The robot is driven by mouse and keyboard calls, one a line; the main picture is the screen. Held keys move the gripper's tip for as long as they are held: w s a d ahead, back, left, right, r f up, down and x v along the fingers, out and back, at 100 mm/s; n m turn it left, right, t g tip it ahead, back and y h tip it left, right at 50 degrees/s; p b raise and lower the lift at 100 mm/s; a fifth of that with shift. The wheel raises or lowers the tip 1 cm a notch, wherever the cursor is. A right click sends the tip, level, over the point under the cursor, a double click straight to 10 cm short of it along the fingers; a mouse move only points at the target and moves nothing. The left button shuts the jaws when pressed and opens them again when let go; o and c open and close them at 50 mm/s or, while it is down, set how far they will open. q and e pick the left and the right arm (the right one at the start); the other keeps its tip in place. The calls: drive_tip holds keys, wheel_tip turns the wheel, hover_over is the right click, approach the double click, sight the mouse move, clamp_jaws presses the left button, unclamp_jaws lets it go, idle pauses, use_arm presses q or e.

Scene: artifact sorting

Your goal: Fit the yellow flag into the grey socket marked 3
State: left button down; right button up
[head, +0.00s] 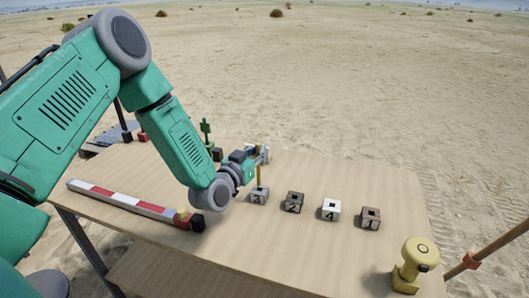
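The yellow flag shows as a thin upright yellow pole (259,175) below my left gripper (263,154); its upper part is hidden by the gripper. The pole's lower end meets the top of the grey socket marked 3 (259,198), the leftmost of the row. I cannot tell how deep it sits. My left gripper is at the upper part of the pole, with its fingers around or beside it. The fingers are too small to tell whether they are closed on it. My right gripper is not in view.
To the right stand the dark socket 2 (293,203), white socket 4 (330,211) and brown socket 1 (370,219). A yellow knobbed object (412,263) is at the right corner. A red-and-white bar (125,200) lies left. A green flag (206,128) stands behind my arm.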

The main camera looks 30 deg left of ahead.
use_arm(q)
drive_tip(key=shift+a, duration=0.25)
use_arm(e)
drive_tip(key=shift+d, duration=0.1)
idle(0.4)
use_arm(q)
drive_tip(key=shift+d, duration=0.4)
idle(0.4)
drive_tip(key=shift+a, duration=0.1)
